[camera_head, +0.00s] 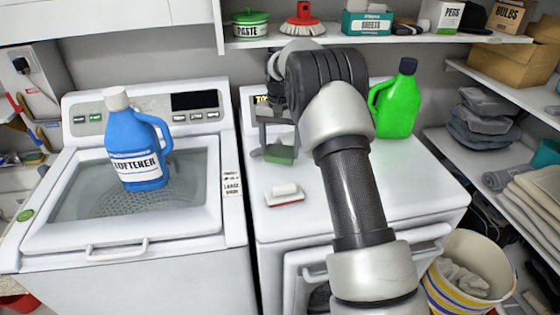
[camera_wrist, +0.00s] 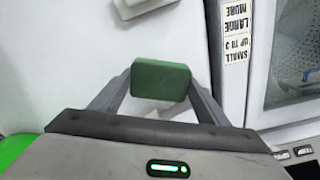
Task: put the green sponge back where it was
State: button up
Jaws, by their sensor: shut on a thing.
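The green sponge (camera_head: 280,154) is held between the fingers of my gripper (camera_head: 277,142), over the top of the white dryer (camera_head: 425,185), toward its back left. In the wrist view the sponge (camera_wrist: 160,80) sits between the two fingertips of my gripper (camera_wrist: 160,84), which is shut on it. I cannot tell whether the sponge touches the dryer top. A small white block on a red-edged base (camera_head: 285,193) lies on the dryer in front of the sponge.
A green jug (camera_head: 397,105) stands on the dryer, right of my arm. A blue softener bottle (camera_head: 136,150) stands on the washer (camera_head: 110,245) at left. A shelf (camera_head: 350,39) with several goods hangs above. The dryer's front right top is clear.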

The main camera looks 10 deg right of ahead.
aim_at(280, 160)
jog(key=shift+f, duration=2.35)
jog(key=shift+f, duration=0.1)
jog(key=o, duration=1)
jog(key=shift+c, duration=0.2)
